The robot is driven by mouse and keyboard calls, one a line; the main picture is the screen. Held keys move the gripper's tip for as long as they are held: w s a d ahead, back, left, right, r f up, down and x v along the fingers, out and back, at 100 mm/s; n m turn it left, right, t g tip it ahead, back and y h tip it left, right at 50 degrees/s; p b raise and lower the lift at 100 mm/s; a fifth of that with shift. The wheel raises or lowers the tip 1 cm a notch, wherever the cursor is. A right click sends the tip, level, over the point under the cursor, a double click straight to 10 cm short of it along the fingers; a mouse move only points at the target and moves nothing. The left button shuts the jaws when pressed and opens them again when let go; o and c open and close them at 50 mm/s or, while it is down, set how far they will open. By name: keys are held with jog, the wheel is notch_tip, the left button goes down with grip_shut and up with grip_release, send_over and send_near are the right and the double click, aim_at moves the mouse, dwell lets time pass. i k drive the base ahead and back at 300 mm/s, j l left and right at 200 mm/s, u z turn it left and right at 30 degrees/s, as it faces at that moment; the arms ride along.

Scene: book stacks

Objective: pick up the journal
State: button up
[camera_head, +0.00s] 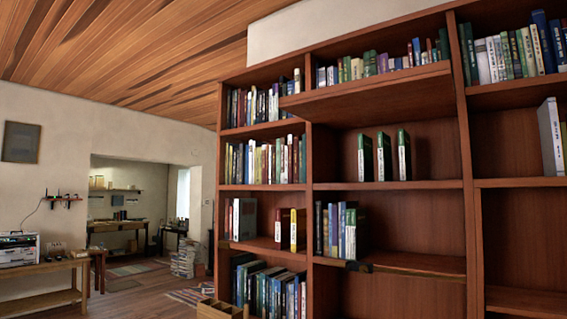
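I cannot tell which book is the journal. Several books stand upright in a tall brown bookcase (466,140). Three green books with white spines stand apart from each other on a middle shelf: a left one (365,158), a middle one (384,157) and a right one (404,155). Below and to the left, a red book (282,229) and a yellow-spined book (297,231) stand beside each other. A large grey book (244,219) stands at that shelf's left.
A wooden crate (222,309) sits at the bottom, in front of the bookcase. A wooden table (45,268) with a printer (18,249) stands at the left. A book pile (185,259) stands on the floor near a doorway. Open floor lies between table and bookcase.

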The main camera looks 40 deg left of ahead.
aim_at(365, 144)
jog(key=u, duration=0.95)
jog(key=i+j+z, duration=0.1)
jog(key=z, duration=0.45)
jog(key=i+j+z, duration=0.2)
jog(key=j, duration=0.2)
jog(key=i+j+z, duration=0.2)
jog(key=j, duration=0.15)
jog(key=j+z, duration=0.25)
jog(key=j, duration=0.15)
jog(key=j+z, duration=0.2)
jog(key=j, duration=0.25)
jog(key=i, duration=0.05)
